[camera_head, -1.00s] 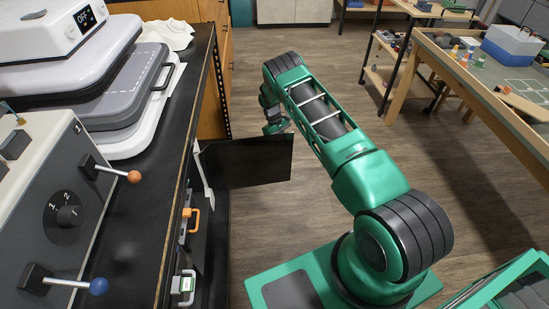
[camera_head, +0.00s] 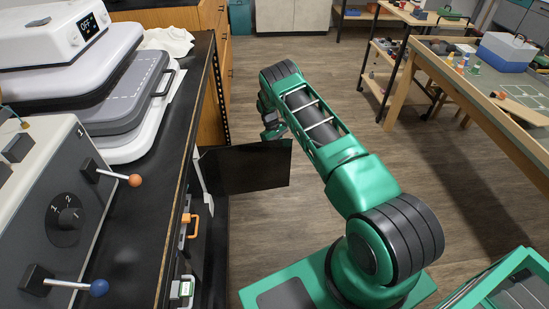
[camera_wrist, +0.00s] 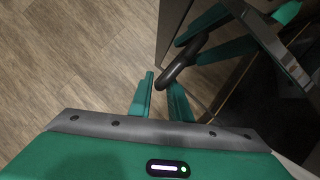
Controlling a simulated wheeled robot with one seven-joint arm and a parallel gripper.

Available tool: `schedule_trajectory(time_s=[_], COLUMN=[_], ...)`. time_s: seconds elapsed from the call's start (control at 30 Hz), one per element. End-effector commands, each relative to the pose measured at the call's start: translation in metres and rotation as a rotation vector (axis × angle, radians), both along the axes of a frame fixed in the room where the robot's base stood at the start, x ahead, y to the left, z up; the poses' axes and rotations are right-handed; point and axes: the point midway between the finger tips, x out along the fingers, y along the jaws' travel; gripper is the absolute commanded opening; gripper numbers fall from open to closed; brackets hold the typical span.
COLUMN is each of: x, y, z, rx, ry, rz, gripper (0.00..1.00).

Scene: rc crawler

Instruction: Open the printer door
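The printer door (camera_head: 248,167) is a dark, glossy panel. In the head view it stands swung out from the bench front, roughly square to it, with its hinge side at the left. My gripper (camera_head: 272,132) is at the door's upper outer part, partly hidden behind the door. In the wrist view, the near end of a dark rounded door handle (camera_wrist: 180,65) lies between the two green fingers of my gripper (camera_wrist: 160,84). The fingers are close together and appear to touch the handle on both sides. Green finger reflections show in the door.
The black bench (camera_head: 180,130) on the left carries a grey control box (camera_head: 75,150) with levers and a heat press (camera_head: 120,95). An orange latch (camera_head: 192,226) hangs below its edge. A wooden table (camera_head: 470,95) stands at the right. The floor between is clear.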

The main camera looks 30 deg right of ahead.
Motion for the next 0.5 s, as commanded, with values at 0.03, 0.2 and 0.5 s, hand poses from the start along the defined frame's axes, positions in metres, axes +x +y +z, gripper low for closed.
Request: schedule_trajectory(time_s=[0.03, 0.2, 0.5], x=[0.000, 0.005, 0.027], y=[-0.001, 0.000, 0.008], z=[0.000, 0.010, 0.059], rx=[0.000, -0.002, 0.000], ry=[0.000, -0.001, -0.002], rz=[-0.001, -0.001, -0.001], gripper=[0.17, 0.17, 0.17])
